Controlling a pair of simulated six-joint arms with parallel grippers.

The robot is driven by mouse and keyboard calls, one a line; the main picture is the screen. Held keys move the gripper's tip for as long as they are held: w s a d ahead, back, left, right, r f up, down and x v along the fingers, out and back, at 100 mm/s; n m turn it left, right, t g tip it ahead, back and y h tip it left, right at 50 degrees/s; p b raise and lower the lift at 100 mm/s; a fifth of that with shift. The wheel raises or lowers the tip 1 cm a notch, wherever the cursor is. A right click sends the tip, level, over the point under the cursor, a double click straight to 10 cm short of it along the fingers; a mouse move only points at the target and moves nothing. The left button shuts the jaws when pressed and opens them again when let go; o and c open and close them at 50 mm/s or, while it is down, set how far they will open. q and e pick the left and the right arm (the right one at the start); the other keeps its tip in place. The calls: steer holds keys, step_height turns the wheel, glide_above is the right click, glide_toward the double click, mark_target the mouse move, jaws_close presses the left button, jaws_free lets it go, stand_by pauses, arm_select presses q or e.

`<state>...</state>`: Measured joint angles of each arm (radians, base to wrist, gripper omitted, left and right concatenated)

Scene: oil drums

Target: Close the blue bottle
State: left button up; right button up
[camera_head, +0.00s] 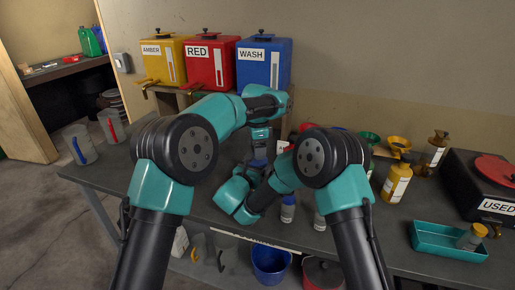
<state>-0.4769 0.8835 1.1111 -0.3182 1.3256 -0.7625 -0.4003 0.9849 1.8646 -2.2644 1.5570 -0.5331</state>
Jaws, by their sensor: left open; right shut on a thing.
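A small blue piece (258,163) shows between my two wrists, just below my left gripper (260,148). It may be part of the blue bottle; most of it is hidden. My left arm reaches up and over, and its gripper points down there, open. My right arm bends left across the table, and its wrist lies low beside the blue piece. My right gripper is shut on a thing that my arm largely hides.
Yellow, red and blue drums (263,66) stand on a shelf behind. Funnels, a yellow bottle (397,182) and a teal tray (450,241) with a jar are at the right. Clear jugs (80,144) stand at the left. Buckets (271,262) sit below the front edge.

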arm_select(q)
steer(key=shift+r, duration=0.1)
step_height(320, 180, up, 12)
stand_by(0.5)
arm_select(e)
steer(key=o, duration=1.7)
steer(key=v, duration=1.7)
steer(key=shift+s+a, duration=0.1)
steer(key=shift+s, duration=0.15)
